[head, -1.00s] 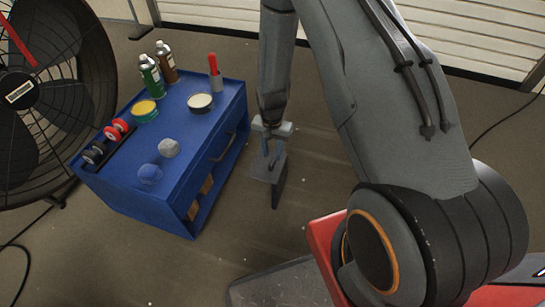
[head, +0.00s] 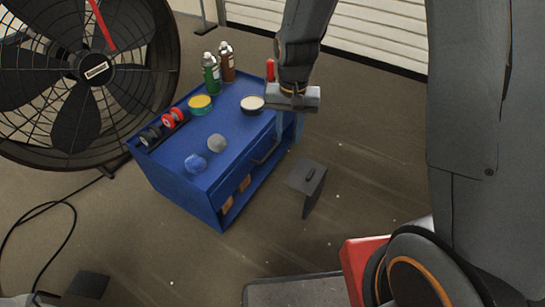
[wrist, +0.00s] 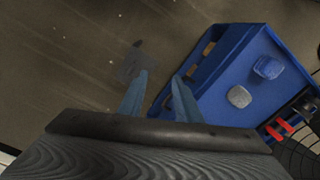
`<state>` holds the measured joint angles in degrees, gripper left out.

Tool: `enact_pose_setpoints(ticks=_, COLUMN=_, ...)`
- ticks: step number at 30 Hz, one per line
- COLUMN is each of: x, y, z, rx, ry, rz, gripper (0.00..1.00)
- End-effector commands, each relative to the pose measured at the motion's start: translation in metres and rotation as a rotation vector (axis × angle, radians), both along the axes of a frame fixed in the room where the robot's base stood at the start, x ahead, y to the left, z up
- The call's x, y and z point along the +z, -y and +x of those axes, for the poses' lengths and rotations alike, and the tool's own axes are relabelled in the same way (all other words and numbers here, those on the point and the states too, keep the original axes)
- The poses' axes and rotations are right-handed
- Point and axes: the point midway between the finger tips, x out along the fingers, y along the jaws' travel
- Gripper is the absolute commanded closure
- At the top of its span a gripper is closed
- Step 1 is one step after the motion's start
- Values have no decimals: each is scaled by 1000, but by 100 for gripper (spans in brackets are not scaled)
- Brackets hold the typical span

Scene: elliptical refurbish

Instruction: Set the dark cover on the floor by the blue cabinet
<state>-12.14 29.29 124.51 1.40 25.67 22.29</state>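The dark cover (head: 306,178) is a small bent dark grey piece with a handle on its top face. It rests on the floor just right of the blue cabinet (head: 190,200), apart from its side. In the wrist view the cover (wrist: 131,63) is faint against the floor beyond the fingers. My gripper (head: 289,135) is above and slightly left of the cover, beside the cabinet's right end. The wrist view shows its two fingers (wrist: 160,92) spread with nothing between them.
On the cabinet top stand spray cans (head: 211,73), round tins (head: 252,104), red and dark reels (head: 172,118), and a grey and a blue lump (head: 195,163). A large fan (head: 75,75) stands left. Floor right of the cover is clear.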

Motion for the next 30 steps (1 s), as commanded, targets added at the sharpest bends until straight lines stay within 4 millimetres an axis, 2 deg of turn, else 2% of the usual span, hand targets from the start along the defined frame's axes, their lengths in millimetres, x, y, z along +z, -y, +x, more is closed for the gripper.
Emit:
enact_pose_setpoints(ticks=1, x=21, y=-14, z=-15, rx=63, ry=8, rz=3, gripper=69)
enact_pose_setpoints(ticks=6, x=73, y=-46, z=-71, rx=261, ry=12, rz=13, gripper=69)
enact_pose_setpoints(ticks=12, x=119, y=-67, z=-144, rx=491, ry=14, rz=23, gripper=69)
enact_pose_setpoints(ticks=16, x=135, y=-70, z=-181, rx=606, ry=15, rz=30, gripper=69)
enact_pose_setpoints(ticks=19, x=141, y=-70, z=-200, rx=663, ry=14, rz=33, gripper=69)
enact_pose_setpoints(ticks=22, x=144, y=-70, z=-209, rx=692, ry=13, rz=35, gripper=69)
enact_pose_setpoints(ticks=30, x=144, y=-70, z=-212, rx=700, ry=11, rz=35, gripper=69)
